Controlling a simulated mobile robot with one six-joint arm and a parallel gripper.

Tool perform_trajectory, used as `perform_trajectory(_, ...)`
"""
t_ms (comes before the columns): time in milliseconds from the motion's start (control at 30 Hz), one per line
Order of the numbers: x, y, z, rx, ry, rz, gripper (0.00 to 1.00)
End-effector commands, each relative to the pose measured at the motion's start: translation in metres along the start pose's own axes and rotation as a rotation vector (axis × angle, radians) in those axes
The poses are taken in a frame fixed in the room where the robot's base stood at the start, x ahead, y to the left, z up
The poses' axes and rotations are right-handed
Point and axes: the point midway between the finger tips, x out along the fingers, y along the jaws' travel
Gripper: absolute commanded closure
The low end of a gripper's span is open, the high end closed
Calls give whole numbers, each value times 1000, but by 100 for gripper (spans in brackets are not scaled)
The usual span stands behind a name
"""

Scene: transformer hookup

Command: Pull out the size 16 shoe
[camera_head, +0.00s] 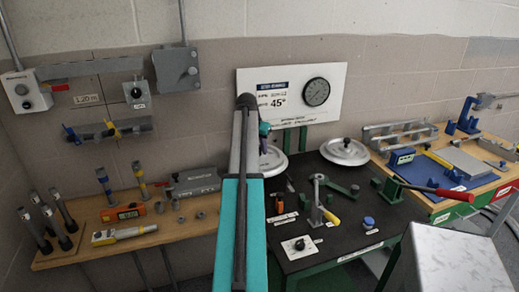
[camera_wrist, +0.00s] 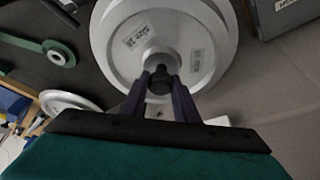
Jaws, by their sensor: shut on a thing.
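The disc sits just beyond the fingers. In the head view this shoe (camera_head: 272,163) is partly hidden behind my arm, at the back of the black table. A second silver shoe (camera_head: 344,152) lies to its right, and its edge shows in the wrist view (camera_wrist: 68,99).
A board with a dial and "45°" (camera_head: 290,92) stands at the wall behind. A wooden bench (camera_head: 95,250) with tools is on the left.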

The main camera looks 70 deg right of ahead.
Motion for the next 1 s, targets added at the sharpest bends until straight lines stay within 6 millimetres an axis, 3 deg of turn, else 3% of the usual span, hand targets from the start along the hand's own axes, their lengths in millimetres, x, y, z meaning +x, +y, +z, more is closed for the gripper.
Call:
perform_trajectory(700,-34,0,-15,0,2,0,100)
perform_trajectory(1000,-38,0,-16,1,2,0,100)
